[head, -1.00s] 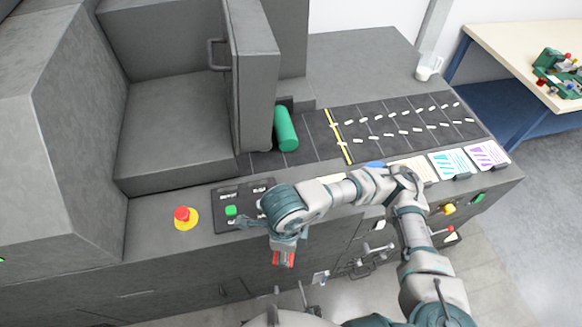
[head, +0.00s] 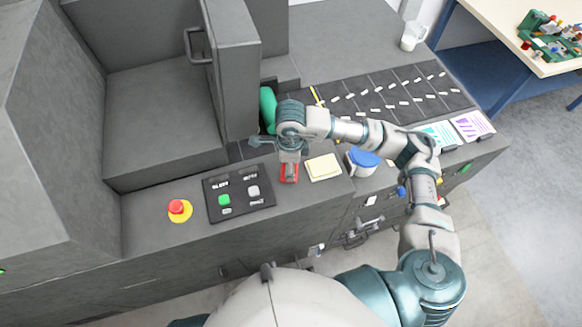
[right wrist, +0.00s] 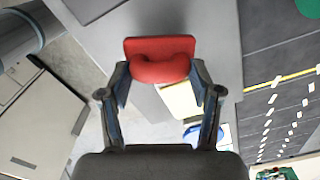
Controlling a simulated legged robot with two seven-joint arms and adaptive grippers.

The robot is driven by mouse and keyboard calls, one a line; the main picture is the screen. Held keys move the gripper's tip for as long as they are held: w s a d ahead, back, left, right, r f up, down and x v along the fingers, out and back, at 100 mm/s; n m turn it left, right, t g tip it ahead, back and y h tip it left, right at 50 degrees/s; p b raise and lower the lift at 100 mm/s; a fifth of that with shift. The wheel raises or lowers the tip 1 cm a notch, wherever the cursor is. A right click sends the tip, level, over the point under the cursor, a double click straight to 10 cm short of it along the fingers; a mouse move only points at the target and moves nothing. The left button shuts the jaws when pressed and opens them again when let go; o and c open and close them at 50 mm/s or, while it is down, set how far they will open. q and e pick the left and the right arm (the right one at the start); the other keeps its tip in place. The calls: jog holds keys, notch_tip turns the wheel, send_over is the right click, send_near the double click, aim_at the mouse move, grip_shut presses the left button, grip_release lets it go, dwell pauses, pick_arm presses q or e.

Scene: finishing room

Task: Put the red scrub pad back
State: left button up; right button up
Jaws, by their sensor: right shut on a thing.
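The red scrub pad (head: 289,173) is gripped by my right gripper (head: 290,160), over the grey counter between the button panel and a pale yellow pad. In the right wrist view the red pad (right wrist: 160,61) sits between the two fingers of my right gripper (right wrist: 160,85), with a rounded grip part facing the camera. I cannot tell whether the pad touches the counter. The pale yellow pad (head: 323,167) lies on the counter just right of it and partly shows behind it in the right wrist view (right wrist: 180,101). My left gripper is not in view.
A button panel (head: 240,192) and a red emergency button (head: 177,208) are on the counter to the left. A blue-lidded tub (head: 363,160) stands to the right. A green cylinder (head: 267,108) and an open grey machine door (head: 233,70) are behind.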

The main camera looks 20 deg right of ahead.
notch_tip(320, 180, down, 3)
jog(key=shift+a+r+p, duration=0.15)
jog(key=shift+r+p, duration=0.05)
jog(key=shift+p, duration=0.35)
jog(key=shift+f, duration=0.35)
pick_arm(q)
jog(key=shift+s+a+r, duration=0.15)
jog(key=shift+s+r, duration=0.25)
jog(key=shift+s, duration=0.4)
pick_arm(e)
jog(key=shift+f, duration=0.15)
jog(key=o, duration=0.6)
jog(key=shift+f, duration=0.1)
jog(key=shift+c, duration=0.2)
jog(key=o, duration=0.4)
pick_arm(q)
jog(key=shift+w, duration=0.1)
pick_arm(e)
jog(key=shift+o, duration=0.2)
